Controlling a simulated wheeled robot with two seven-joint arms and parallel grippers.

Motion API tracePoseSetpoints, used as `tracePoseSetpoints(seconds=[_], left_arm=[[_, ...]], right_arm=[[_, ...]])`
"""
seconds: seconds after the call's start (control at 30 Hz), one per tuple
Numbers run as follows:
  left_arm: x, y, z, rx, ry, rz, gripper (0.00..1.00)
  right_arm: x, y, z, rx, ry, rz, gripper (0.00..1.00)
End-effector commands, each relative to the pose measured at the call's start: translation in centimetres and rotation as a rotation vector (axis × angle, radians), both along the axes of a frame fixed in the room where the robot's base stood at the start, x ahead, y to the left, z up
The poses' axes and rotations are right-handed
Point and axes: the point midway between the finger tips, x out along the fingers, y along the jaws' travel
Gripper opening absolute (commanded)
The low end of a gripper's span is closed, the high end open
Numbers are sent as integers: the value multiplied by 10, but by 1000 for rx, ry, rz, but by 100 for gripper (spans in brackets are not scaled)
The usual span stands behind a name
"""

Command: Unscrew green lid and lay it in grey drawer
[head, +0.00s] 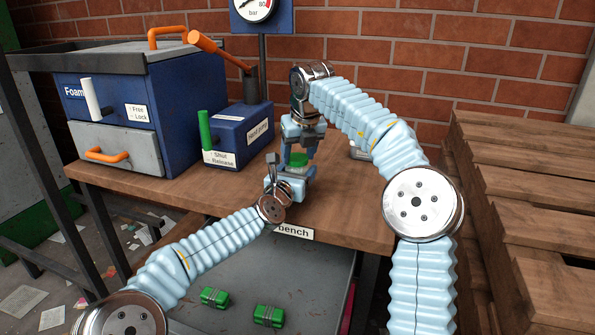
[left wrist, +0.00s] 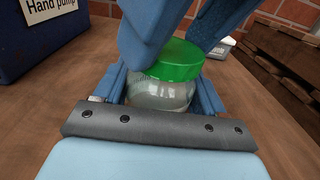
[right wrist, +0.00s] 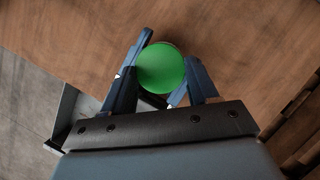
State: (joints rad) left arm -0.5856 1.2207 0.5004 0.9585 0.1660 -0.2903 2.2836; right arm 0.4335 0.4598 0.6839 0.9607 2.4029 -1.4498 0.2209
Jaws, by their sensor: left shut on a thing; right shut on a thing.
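A clear glass jar (left wrist: 160,95) stands on the bench with the green lid (left wrist: 182,62) on its top; the lid also shows in the head view (head: 297,159). My left gripper (head: 294,178) is shut around the jar's body from the near side. My right gripper (right wrist: 162,80) comes down from above and is shut on the lid, one finger on each side. The grey drawer (head: 115,152), with an orange handle, is in the blue cabinet at the left and looks shut.
A blue hand pump box (head: 240,137) with a green lever stands between cabinet and jar. A small pale object (head: 358,152) is partly hidden behind my right arm. Two green packs (head: 213,297) lie below the bench. Wooden pallets (head: 520,190) are at the right.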

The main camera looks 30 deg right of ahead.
Motion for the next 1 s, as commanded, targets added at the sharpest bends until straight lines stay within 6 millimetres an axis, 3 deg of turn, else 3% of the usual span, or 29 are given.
tracePoseSetpoints(seconds=[0.03, 0.1, 0.3, 0.63, 1.0], left_arm=[[1, 1, 0, -1, -1, 2, 15], [1, 1, 0, -1, -1, 2, 15], [1, 1, 0, -1, -1, 2, 15], [1, 1, 0, -1, -1, 2, 15], [0, 0, 0, -1, -1, 1, 15]], right_arm=[[0, 0, -1, -1, 1, 0, 24], [0, 0, -1, -1, 1, 0, 15], [0, -1, -1, 0, 2, 14, 14], [0, 0, 0, 4, 1, 461, 14], [0, 4, -1, 8, 4, 530, 14]])
